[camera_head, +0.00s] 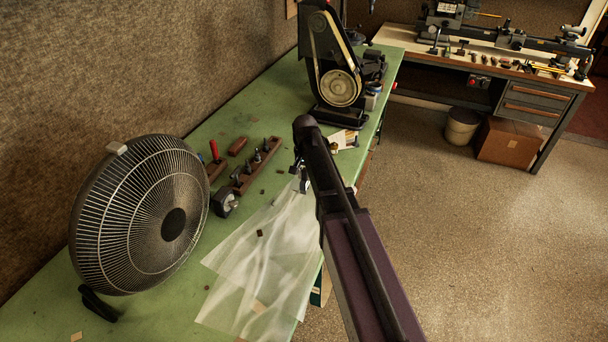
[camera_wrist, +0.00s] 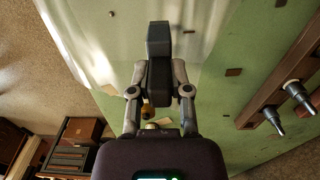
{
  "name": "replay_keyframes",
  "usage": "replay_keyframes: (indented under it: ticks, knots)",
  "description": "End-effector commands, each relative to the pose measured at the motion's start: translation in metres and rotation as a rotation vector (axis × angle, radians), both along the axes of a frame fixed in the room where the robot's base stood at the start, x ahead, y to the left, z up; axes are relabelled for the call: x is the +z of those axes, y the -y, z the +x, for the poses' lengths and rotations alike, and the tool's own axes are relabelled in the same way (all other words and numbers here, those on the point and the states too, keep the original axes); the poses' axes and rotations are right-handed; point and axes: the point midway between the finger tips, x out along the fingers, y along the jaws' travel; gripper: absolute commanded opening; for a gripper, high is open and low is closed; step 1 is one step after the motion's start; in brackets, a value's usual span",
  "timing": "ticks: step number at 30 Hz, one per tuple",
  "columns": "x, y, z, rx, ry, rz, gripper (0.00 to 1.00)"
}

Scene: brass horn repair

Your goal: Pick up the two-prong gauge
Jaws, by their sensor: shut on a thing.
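My gripper (camera_wrist: 160,85) is shut on a dark grey, block-ended piece (camera_wrist: 159,38), which I take to be the two-prong gauge. The piece sticks out beyond the fingertips in the wrist view, and its prongs cannot be made out. A small orange-brown part (camera_wrist: 147,108) shows between the finger links. In the head view my gripper (camera_head: 304,182) is over the right side of the green bench, by the clear plastic sheet, partly hidden behind my arm. Whether the held piece touches the bench cannot be told.
A large fan (camera_head: 140,215) stands on the green bench (camera_head: 225,115) at left. A wooden rack (camera_head: 262,165) holds several upright tools. A clear plastic sheet (camera_head: 265,275) lies in front, with small dark bits around. A belt machine (camera_head: 335,75) stands at the back.

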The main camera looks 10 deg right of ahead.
Motion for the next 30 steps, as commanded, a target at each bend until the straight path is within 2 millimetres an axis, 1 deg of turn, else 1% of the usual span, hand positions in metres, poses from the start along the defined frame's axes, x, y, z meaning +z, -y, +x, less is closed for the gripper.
replay_keyframes:
  ticks: [1, 5, 6, 11, 19, 20, 25, 30]
  knots:
    - [0.009, 0.0, 0.0, 0.0, 0.0, 0.0, 0.0]
    - [0.021, 0.0, 0.0, 0.0, 0.0, 0.0, 0.0]
    - [0.017, 0.001, -0.016, -0.001, 0.0, 0.0, 0.0]
    - [0.02, 0.004, -0.052, -0.001, 0.0, 0.0, 0.0]
    - [0.026, 0.008, -0.118, -0.001, 0.0, 0.0, 0.0]
    - [0.026, 0.009, -0.119, -0.001, 0.0, 0.0, 0.0]
    - [0.028, 0.01, -0.139, -0.001, 0.0, 0.0, 0.0]
    - [0.029, 0.012, -0.151, -0.001, 0.0, 0.0, 0.0]
